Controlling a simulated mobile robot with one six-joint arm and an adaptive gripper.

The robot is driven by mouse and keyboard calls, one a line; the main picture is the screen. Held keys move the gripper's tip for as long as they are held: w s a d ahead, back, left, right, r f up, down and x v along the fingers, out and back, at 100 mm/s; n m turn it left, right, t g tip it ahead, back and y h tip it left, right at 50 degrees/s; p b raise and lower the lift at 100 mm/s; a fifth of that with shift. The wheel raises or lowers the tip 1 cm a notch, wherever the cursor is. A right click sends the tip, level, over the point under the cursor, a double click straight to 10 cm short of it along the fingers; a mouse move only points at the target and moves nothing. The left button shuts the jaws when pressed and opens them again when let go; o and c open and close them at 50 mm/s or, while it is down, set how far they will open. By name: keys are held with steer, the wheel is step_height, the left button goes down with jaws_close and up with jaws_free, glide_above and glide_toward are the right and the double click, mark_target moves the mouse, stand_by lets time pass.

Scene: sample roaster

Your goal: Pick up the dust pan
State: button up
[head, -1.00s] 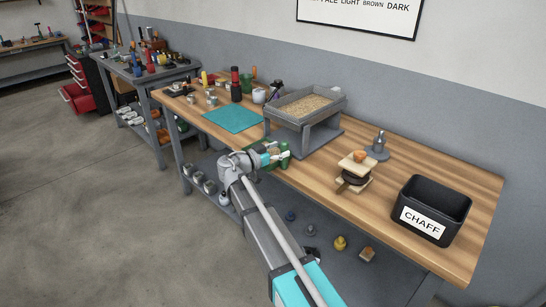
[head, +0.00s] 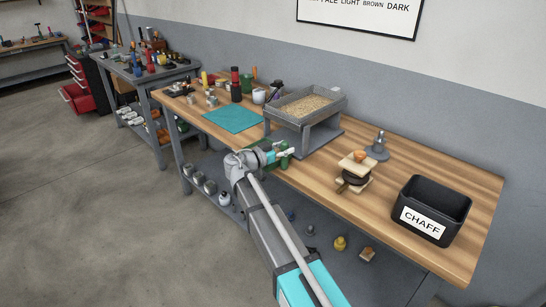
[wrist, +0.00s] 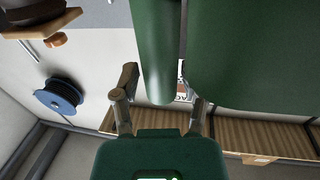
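My gripper (head: 284,154) is at the front edge of the wooden bench, below the grey bean tray. In the wrist view its two fingers (wrist: 160,92) stand apart and look open. A long rounded dark green piece (wrist: 158,50) and a broad dark green piece (wrist: 250,55) fill the upper part of the wrist view, very close to the camera. The rounded piece overlaps the space between the fingers; whether it touches them I cannot tell.
The bean tray (head: 306,108) stands on a grey stand. A teal mat (head: 233,119) lies to its left. A black CHAFF bin (head: 434,210) and a wooden stand with a dark round part (head: 355,178) are to the right. Several small objects lie on the shelf below.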

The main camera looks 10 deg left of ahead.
jaws_close()
steer(key=shift+r, duration=0.15)
step_height(320, 180, up, 3)
steer(key=p, duration=0.3)
steer(key=shift+f, duration=0.2)
steer(key=s+r+p, duration=1)
steer(key=s, duration=0.4)
steer(key=shift+d, duration=0.45)
steer(key=shift+a, duration=0.1)
stand_by(0.4)
